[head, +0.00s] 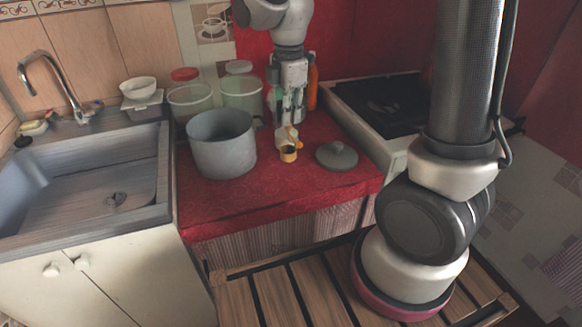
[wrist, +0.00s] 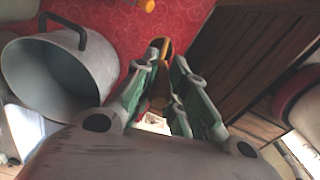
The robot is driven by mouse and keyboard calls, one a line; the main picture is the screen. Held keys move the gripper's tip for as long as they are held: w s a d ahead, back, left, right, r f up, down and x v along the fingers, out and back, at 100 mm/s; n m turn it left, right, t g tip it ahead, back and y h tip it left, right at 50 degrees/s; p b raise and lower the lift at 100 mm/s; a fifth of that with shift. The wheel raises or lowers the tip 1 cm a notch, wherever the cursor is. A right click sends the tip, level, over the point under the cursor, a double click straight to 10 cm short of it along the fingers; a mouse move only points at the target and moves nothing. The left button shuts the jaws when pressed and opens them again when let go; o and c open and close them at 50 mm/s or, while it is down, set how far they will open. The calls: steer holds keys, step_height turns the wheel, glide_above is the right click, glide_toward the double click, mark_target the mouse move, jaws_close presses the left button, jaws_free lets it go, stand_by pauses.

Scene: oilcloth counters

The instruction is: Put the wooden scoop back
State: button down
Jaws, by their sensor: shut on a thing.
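The wooden scoop (head: 288,154) is yellow-brown with a small cup-like end. My gripper (head: 289,124) is shut on it and points down over the red counter, between the grey pot and the grey lid. The scoop hangs below the fingers with its cup end low; whether it touches the cloth I cannot tell. In the wrist view, the scoop (wrist: 165,48) shows between and beyond the green-padded fingers of my gripper (wrist: 168,62), partly hidden by them.
An open grey pot (head: 222,150) stands left of the scoop; its lid (head: 337,156) lies to the right. Two pale tubs (head: 190,101) (head: 242,94) and an orange bottle (head: 313,88) stand behind. The sink (head: 95,190) is left, the stove (head: 385,100) right. The red counter's front (head: 270,195) is clear.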

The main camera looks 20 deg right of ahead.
mark_target(288, 132)
step_height(288, 132, down, 8)
steer(key=shift+f, duration=0.35)
steer(key=c, duration=1.4)
jaws_free()
steer(key=shift+c, duration=0.2)
step_height(288, 132, up, 12)
steer(key=shift+s+r, duration=0.1)
steer(key=shift+r, duration=0.05)
steer(key=s+d+r+m+t, duration=0.2)
steer(key=s+d+r+m, duration=0.2)
steer(key=s+d+m, duration=0.3)
steer(key=s+d+r+m+t, duration=0.2)
steer(key=s+d+r+m, duration=0.2)
steer(key=s+d+m, duration=0.3)
steer(key=s+m, duration=0.4)
steer(key=m, duration=0.2)
steer(key=shift+s+d, duration=0.4)
